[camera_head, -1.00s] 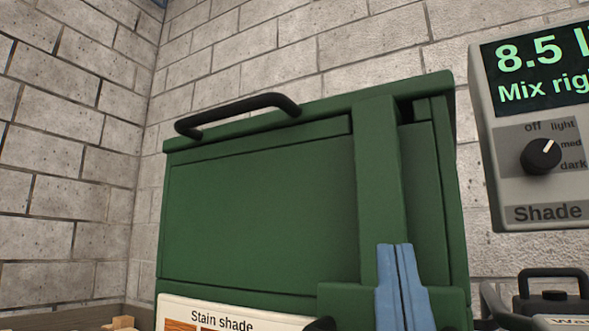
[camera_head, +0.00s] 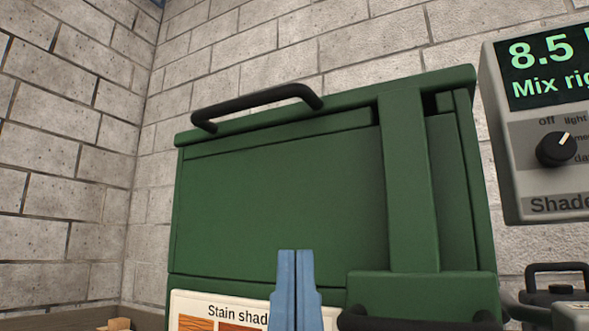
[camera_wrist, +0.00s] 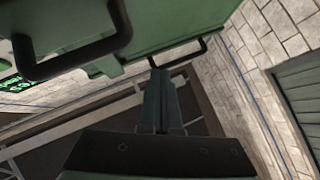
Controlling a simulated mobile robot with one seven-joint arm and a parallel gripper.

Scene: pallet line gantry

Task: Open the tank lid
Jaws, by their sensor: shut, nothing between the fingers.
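The green tank (camera_head: 280,215) stands against the block wall, its lid (camera_head: 350,108) lying flat along the top and looking closed. A black bar handle (camera_head: 255,103) is fixed at the left part of the lid. My gripper (camera_head: 297,252) has its two blue fingers together, empty, in front of the tank's lower front. It is below and slightly right of the lid handle, apart from it. In the wrist view my fingers (camera_wrist: 160,75) point toward the tank's underside edge. A black handle (camera_wrist: 180,58) shows just beyond the fingertips, probably the lid handle.
A second black bar (camera_head: 420,322) sits low on the tank, right of my fingers; a large black handle shows in the wrist view (camera_wrist: 75,62). A stain shade sign (camera_head: 215,312) is left of my fingers. A control panel (camera_head: 545,130) hangs at right. Open space lies left of the tank.

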